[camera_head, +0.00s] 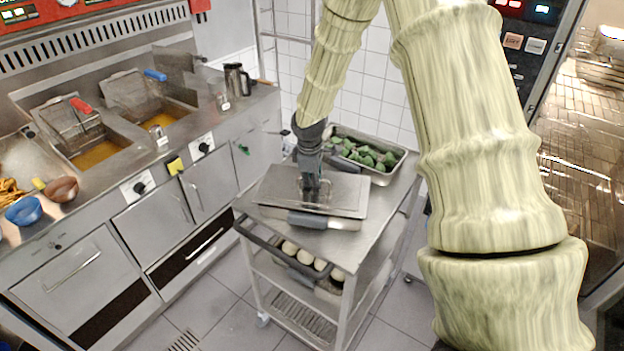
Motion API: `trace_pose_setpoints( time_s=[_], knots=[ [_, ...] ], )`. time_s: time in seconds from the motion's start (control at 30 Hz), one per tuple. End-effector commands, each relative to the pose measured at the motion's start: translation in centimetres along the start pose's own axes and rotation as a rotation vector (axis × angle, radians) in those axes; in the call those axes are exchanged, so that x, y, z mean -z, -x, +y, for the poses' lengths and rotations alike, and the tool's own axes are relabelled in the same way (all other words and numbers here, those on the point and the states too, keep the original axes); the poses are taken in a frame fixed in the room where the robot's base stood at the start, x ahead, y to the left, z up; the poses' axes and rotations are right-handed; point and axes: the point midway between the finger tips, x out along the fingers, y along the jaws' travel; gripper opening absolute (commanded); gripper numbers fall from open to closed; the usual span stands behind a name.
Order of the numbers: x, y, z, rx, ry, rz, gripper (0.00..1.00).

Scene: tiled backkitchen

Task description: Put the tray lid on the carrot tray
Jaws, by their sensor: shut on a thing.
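The tray lid (345,191) is a flat, grey metal plate above the top of the steel trolley. My gripper (313,197) points down at the lid's middle and is shut on its handle, which the fingers largely hide. A dark grey handle or edge (306,220) shows under the near side of the lid, with a pale rim beside it. No carrots show; whatever lies beneath the lid is hidden. I cannot tell whether the lid touches the thing below or hangs just above it.
The trolley (384,215) also bears an open tray of green vegetables (402,156) behind the lid. Its lower shelf holds several round pale items (305,257). Fryers (98,152) and a counter stand at the left. My arm hides part of the right side.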

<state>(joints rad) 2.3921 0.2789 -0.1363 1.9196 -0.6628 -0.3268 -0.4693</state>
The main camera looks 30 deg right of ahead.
Motion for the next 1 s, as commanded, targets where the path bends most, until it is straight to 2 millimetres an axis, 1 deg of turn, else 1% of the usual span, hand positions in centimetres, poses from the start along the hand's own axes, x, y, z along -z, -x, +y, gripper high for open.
trace_pose_setpoints(
  time_s=[0.23,0.27,0.3,0.37,0.7,0.87,1.0],
  knots=[
    [0.0,-0.6,-0.1,0.000,0.000,-0.001,0.00],
    [0.0,-0.6,-0.1,0.000,0.000,-0.001,0.13],
    [0.0,-0.6,-0.1,0.000,0.000,-0.001,0.20],
    [0.0,-0.6,-0.1,0.000,0.000,-0.001,0.31],
    [0.0,-0.4,-0.1,0.000,0.000,0.000,0.31],
    [0.1,0.5,0.0,-0.001,0.000,0.002,0.31],
    [0.1,1.9,0.0,-0.001,0.000,0.002,0.31]
  ],
)
